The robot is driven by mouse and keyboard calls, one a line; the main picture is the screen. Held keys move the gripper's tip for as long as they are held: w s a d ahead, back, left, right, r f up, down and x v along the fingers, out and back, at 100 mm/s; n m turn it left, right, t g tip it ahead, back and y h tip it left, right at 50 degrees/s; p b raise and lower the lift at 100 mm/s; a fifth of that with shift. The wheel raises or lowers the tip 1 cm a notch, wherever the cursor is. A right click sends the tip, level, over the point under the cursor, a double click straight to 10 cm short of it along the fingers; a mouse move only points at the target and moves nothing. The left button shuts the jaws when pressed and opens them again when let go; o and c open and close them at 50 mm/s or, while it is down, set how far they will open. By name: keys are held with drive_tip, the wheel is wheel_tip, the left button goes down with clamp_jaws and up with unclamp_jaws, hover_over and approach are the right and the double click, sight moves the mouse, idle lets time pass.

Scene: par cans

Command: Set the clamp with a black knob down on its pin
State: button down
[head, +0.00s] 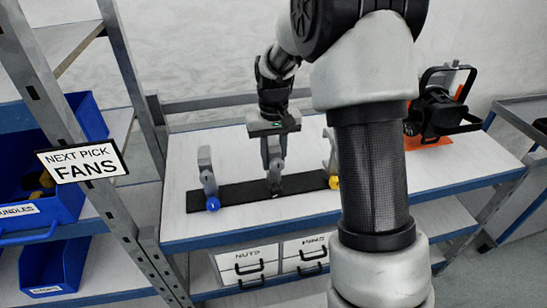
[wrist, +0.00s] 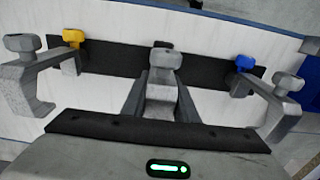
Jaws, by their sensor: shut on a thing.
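The clamp held in my gripper (head: 272,150) is grey (head: 274,180). It hangs upright over the middle of a black strip (head: 240,193) on the bench. In the wrist view the same clamp (wrist: 164,82) sits between the two fingers, and a small dark part shows behind its top. Its black knob is hard to make out against the strip. The pin is hidden, and I cannot tell whether the clamp's lower end touches the strip. My gripper is shut on this clamp.
A clamp with a blue knob (head: 212,203) stands at the strip's left end. One with a yellow knob (head: 333,182) stands at its right, partly behind my arm. A black lamp-like fixture (head: 438,112) sits on an orange mat (head: 428,142). The bench front (head: 200,230) is clear.

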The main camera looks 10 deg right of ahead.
sight(274, 144)
drive_tip(key=shift+f, duration=0.5)
drive_tip(key=c, duration=0.8)
unclamp_jaws()
drive_tip(key=shift+o, duration=0.2)
drive_tip(key=shift+r, duration=0.25)
drive_tip(key=shift+r+p, duration=3.8)
drive_tip(key=shift+r, duration=1.5)
